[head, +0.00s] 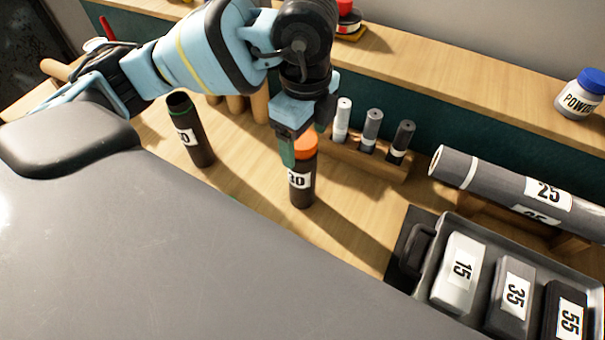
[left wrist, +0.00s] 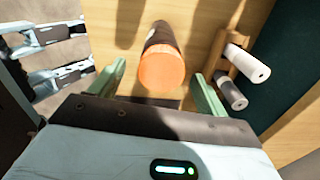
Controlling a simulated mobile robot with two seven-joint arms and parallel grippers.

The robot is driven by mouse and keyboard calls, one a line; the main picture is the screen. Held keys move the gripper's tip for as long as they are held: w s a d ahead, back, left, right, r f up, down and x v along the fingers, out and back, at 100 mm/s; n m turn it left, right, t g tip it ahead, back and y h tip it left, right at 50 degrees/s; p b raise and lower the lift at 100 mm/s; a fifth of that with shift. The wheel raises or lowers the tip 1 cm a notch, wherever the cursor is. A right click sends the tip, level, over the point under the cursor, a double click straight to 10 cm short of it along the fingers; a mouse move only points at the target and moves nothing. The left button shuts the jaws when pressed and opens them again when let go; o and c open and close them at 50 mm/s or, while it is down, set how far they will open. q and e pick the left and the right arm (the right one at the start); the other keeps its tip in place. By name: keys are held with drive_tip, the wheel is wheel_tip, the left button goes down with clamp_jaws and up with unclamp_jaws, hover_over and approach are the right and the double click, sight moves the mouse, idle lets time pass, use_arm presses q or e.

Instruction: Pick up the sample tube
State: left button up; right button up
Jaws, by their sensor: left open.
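A dark tube with an orange cap and a label reading 30 (head: 301,190) stands upright on the wooden bench. I take it as the sample tube. My left gripper (head: 298,147) is above it, pointing down, with one green finger beside the cap in the head view. In the left wrist view, the orange cap (left wrist: 161,72) shows between the two spread fingers of the left gripper (left wrist: 159,68), with a gap on each side. The gripper is open and empty. I cannot tell how deep the fingers reach around the cap.
Another dark tube (head: 190,130), green-rimmed, stands to the left. A wooden rack (head: 375,165) with three small cylinders is close on the right. Farther right are a grey roll (head: 480,175) and a tray (head: 430,285) with labelled blocks. A powder jar (head: 580,95) stands on the shelf.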

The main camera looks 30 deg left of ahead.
sight(302, 174)
use_arm(q)
drive_tip(key=f, duration=0.4)
drive_tip(key=shift+a+f, duration=0.3)
drive_tip(key=shift+f, duration=0.25)
use_arm(e)
drive_tip(key=shift+w+r, duration=0.1)
drive_tip(key=shift+w, duration=0.35)
use_arm(q)
drive_tip(key=shift+c, duration=0.5)
drive_tip(key=c, duration=1.3)
use_arm(e)
drive_tip(key=shift+s, duration=0.3)
drive_tip(key=shift+s, duration=0.1)
